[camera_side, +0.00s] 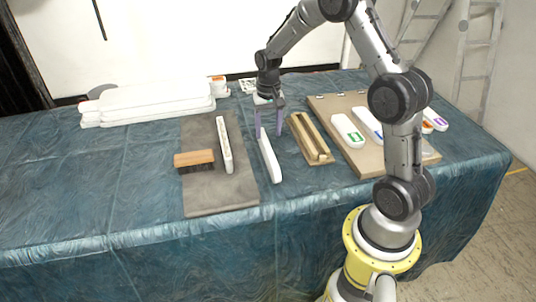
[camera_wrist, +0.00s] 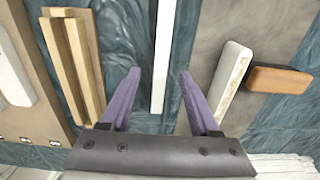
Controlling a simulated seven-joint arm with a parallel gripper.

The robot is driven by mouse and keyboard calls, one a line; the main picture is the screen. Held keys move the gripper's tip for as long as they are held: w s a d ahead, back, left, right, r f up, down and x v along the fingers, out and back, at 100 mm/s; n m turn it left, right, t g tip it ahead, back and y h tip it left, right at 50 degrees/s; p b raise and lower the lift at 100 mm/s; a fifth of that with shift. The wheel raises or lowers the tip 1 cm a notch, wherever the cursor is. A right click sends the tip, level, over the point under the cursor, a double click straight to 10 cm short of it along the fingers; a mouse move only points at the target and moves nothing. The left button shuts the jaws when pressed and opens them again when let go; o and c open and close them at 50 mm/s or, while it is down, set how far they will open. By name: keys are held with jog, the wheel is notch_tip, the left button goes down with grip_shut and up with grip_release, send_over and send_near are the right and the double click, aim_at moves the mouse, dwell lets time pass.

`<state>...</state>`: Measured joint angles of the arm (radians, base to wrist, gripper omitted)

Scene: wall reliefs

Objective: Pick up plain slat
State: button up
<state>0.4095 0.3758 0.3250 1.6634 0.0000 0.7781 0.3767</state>
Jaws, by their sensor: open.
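The plain slat (camera_side: 269,160) is a narrow white bar lying on the blue cloth, between the grey-brown mat and a wooden cradle. It also shows in the wrist view (camera_wrist: 163,50), running away from me at the top middle. My gripper (camera_side: 268,134) points down over the slat's far end. Its purple fingers are apart, one on each side of the slat's line, and in the wrist view (camera_wrist: 160,74) nothing is held between them. The slat's near end in the wrist view stops between the fingers. I cannot tell the exact height gap.
A speckled white slat (camera_side: 224,145) and a wooden brush (camera_side: 194,160) lie on the mat (camera_side: 225,196) at left. The wooden cradle (camera_side: 309,138) stands close at right, beside a board (camera_side: 371,163) with labelled white pieces. White slabs (camera_side: 150,100) are stacked at back left.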

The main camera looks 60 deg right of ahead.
aim_at(268, 147)
notch_tip(268, 147, down, 7)
jog(key=shift+a+f, duration=0.15)
dwell(0.4)
grip_shut()
